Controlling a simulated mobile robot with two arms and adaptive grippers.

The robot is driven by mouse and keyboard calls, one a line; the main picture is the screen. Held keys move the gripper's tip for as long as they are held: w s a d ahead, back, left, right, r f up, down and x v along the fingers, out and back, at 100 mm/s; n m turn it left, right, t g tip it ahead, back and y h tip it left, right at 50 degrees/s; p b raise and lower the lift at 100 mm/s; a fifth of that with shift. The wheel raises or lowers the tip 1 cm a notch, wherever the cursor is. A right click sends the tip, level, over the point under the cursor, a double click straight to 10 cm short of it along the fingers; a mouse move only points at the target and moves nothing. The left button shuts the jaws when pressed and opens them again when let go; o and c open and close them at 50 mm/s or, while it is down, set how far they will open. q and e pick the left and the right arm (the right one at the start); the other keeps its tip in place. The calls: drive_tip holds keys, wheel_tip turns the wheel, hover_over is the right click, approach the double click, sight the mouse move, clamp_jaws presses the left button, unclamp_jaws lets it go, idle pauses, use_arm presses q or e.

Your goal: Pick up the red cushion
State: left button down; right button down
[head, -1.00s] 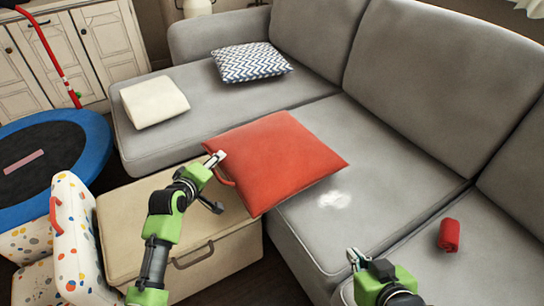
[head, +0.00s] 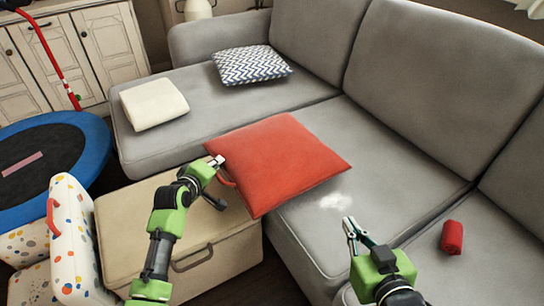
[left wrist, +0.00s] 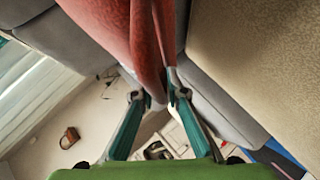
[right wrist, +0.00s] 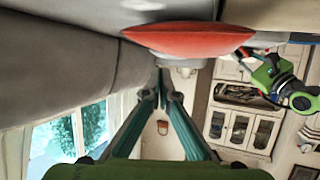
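My left gripper (head: 216,163) is at that corner. In the left wrist view, the left fingers (left wrist: 160,95) pinch the hanging red fabric (left wrist: 150,45) between them. My right gripper (head: 350,228) is over the sofa seat, right of the cushion and apart from it. In the right wrist view, its fingers (right wrist: 159,92) come together with nothing between them, and the cushion (right wrist: 190,38) shows beyond them.
The grey sofa (head: 410,130) runs behind. A patterned cushion (head: 250,65) and a folded cream cloth (head: 153,102) lie on its left part. A small red roll (head: 452,237) lies on the right seat. The beige ottoman (head: 150,225), a spotted chair (head: 75,235) and a blue-rimmed trampoline (head: 92,150) stand left.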

use_arm(q)
drive_tip(key=shift+f, duration=0.1)
drive_tip(key=shift+d, duration=0.1)
idle(0.3)
use_arm(e)
drive_tip(key=shift+f, duration=0.1)
